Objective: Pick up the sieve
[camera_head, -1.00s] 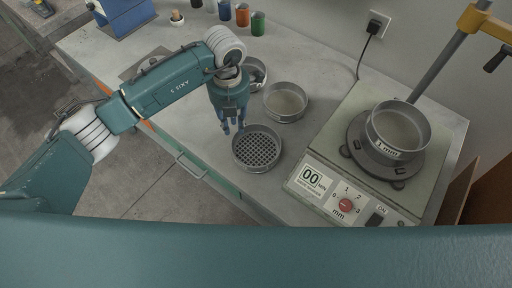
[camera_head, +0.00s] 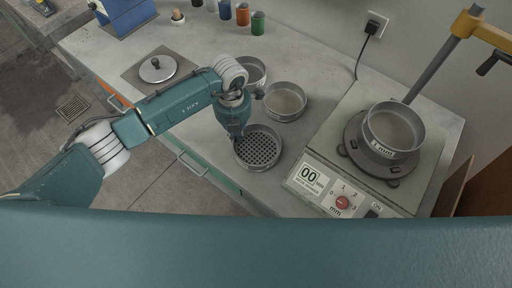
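A round metal sieve with a coarse perforated bottom (camera_head: 262,152) lies flat on the bench, left of the shaker machine. My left gripper (camera_head: 237,138) points down at the sieve's upper-left rim. Its fingers are small and dark here, and I cannot tell whether they are open or closed, or whether they touch the rim. Two more round metal pans or sieves stand behind, one in the middle (camera_head: 285,103) and one partly hidden by my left arm (camera_head: 253,72). Another sieve marked "1 mm" (camera_head: 393,131) sits on the shaker. My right gripper is out of view.
The sieve shaker (camera_head: 310,186), with its post and yellow clamp (camera_head: 470,22), fills the bench's right side. A metal lid (camera_head: 158,68) lies on a plate at left. Several coloured jars (camera_head: 243,15) stand at the back. A drawer handle (camera_head: 192,164) marks the front edge.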

